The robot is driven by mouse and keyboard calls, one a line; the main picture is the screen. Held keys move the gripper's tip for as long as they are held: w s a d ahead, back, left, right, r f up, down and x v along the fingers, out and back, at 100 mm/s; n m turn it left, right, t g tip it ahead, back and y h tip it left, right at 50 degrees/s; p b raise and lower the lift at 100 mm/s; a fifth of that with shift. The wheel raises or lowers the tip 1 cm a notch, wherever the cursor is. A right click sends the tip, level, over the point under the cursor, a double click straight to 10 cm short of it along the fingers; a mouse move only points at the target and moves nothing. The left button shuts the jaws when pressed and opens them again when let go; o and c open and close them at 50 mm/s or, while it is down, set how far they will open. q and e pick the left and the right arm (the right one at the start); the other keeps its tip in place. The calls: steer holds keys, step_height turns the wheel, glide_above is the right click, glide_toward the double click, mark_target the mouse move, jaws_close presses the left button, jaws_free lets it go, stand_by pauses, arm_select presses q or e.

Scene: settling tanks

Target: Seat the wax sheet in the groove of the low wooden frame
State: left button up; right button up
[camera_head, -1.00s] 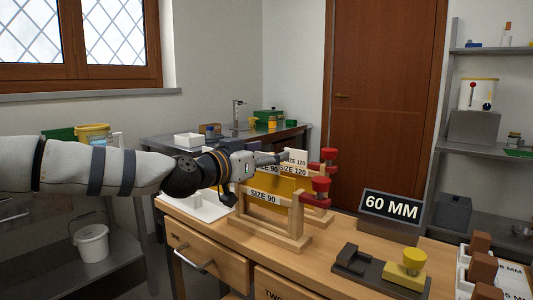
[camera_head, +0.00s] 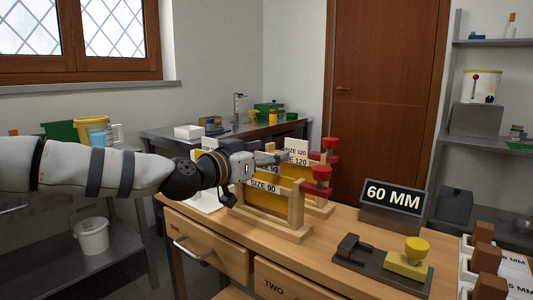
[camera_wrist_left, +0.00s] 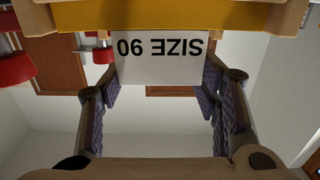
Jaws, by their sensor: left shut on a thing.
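The yellow wax sheet (camera_head: 288,174) stands upright at the low wooden frame (camera_head: 297,207) on the bench, between its posts. Its lower part shows behind the frame's SIZE 90 label; I cannot tell whether its lower edge touches the groove. My left gripper (camera_head: 284,158) is over the sheet's top and shut on a white card. In the left wrist view the card (camera_wrist_left: 160,65) reads SIZE 90 upside down, sits between the finger pads, and meets the yellow sheet (camera_wrist_left: 175,16). My right gripper is not in view.
A second wooden frame with SIZE 120 labels (camera_head: 297,146) stands close behind. Red knobs (camera_head: 321,174) stand at the frames' right posts. A 60 MM sign (camera_head: 393,197), a dark fixture with a yellow knob (camera_head: 417,248) and brown blocks (camera_head: 484,255) occupy the bench's right.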

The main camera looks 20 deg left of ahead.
arm_select(q)
steer(key=shift+f+b, duration=0.4)
steer(key=shift+f, duration=0.6)
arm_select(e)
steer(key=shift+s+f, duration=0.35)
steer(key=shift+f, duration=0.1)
arm_select(q)
steer(key=o, duration=1.3)
steer(key=shift+o, duration=0.2)
steer(key=v, duration=1.2)
